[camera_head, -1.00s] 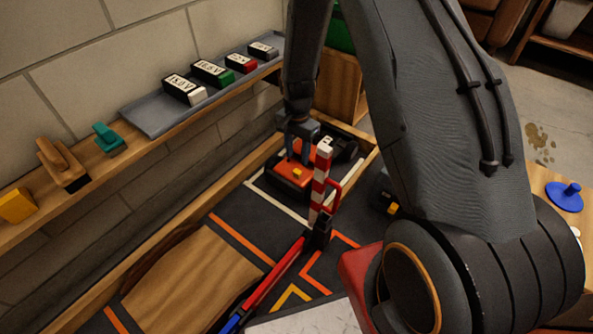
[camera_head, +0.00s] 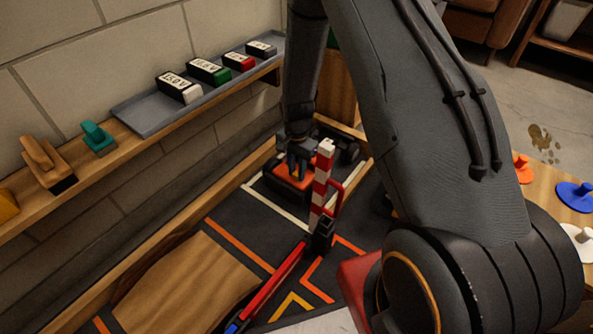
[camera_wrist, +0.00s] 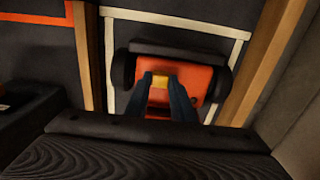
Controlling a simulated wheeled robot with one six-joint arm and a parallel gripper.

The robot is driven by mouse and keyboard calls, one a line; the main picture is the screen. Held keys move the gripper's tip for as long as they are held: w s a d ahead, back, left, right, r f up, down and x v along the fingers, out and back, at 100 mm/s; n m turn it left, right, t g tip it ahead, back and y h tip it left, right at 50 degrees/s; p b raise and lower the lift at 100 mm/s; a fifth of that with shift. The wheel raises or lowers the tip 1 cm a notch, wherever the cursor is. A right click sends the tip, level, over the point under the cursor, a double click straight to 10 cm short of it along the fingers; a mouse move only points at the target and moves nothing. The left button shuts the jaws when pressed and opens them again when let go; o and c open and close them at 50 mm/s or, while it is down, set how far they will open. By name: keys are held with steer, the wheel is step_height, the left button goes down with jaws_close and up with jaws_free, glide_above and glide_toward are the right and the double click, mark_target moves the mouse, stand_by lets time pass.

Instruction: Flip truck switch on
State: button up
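The orange and black truck (camera_head: 290,187) stands in a white-lined bay on the dark mat, beyond the striped barrier post. My gripper (camera_head: 300,172) points down at the truck's top, and my arm hides part of it. In the wrist view, the truck (camera_wrist: 204,82) lies straight ahead with its yellow switch (camera_wrist: 160,82) on the orange body. My gripper (camera_wrist: 160,76) has its two fingertips apart, one on each side of the yellow switch. Orange body shows between the fingers. I cannot tell whether the fingertips touch the switch.
A red and white striped post (camera_head: 321,185) with a red bar stands close in front of the truck. Wooden borders edge the mat. A wall shelf (camera_head: 150,115) with labelled blocks runs along the left. A wooden ramp (camera_head: 190,280) lies nearer.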

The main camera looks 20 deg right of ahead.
jaws_close()
steer(key=shift+w+d+p, duration=0.7)
steer(key=shift+w+d, duration=0.1)
steer(key=shift+d, duration=0.35)
steer(key=o, duration=0.7)
jaws_free()
steer(key=shift+r, duration=0.1)
steer(key=shift+r+p, duration=1.9)
steer(key=shift+r, duration=1.95)
